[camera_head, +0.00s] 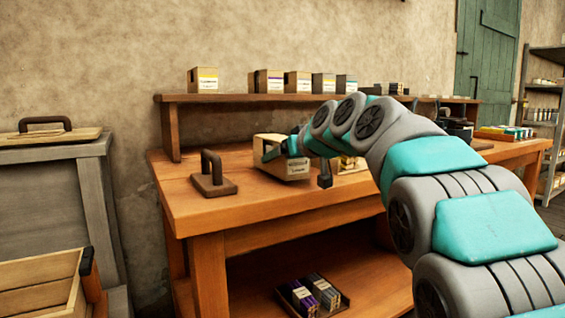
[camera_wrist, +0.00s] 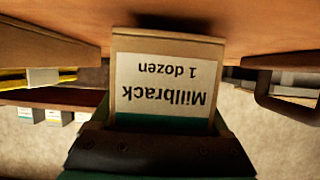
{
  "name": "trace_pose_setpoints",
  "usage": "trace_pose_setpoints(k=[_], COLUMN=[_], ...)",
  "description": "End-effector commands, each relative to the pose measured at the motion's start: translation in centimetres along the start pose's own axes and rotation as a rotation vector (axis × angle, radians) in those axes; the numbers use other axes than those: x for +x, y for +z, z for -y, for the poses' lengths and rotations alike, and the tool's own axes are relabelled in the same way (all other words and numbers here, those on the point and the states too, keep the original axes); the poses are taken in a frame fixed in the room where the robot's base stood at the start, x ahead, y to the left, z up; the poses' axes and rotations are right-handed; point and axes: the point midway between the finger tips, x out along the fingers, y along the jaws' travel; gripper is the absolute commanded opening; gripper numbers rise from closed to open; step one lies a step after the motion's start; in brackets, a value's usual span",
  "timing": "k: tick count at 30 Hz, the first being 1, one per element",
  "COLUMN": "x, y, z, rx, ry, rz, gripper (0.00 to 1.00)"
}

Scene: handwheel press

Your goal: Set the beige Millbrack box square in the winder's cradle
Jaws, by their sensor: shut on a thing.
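The beige Millbrack box (camera_head: 290,168) is at the middle of the wooden bench in the head view. My gripper (camera_head: 283,150) is shut on it, with teal fingers at its upper part. In the wrist view the box (camera_wrist: 165,48) fills the middle, with its white and green label upside down, and the dark finger pad of my gripper (camera_wrist: 155,150) crosses its lower part. The box is close to the bench top; I cannot tell whether it touches. I cannot clearly make out the winder's cradle; my arm hides part of the bench there.
A dark handled block (camera_head: 213,176) stands left of the box on the bench (camera_head: 260,210). A small dark upright part (camera_head: 325,174) is right of the box. Several boxes stand on the raised back shelf (camera_head: 240,98). A tray (camera_head: 313,297) of small packs is below.

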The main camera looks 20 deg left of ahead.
Motion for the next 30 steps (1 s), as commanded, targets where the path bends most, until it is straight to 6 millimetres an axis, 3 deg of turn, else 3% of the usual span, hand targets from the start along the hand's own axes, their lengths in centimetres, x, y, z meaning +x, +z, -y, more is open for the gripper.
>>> trace_pose_setpoints(k=[2,14,15,20,30], x=[0.31,0.37,0.38,0.34,0.31], y=[0.82,0.99,1.00,0.91,0.86], z=[0.06,0.03,0.03,0.02,0.00], rx=[0.000,-0.001,-0.001,-0.001,-0.001], ry=[0.000,0.001,0.001,0.001,0.001], rz=[-0.001,-0.003,-0.003,-0.002,-0.002], gripper=[0.20,0.20,0.81,0.99,1.00])
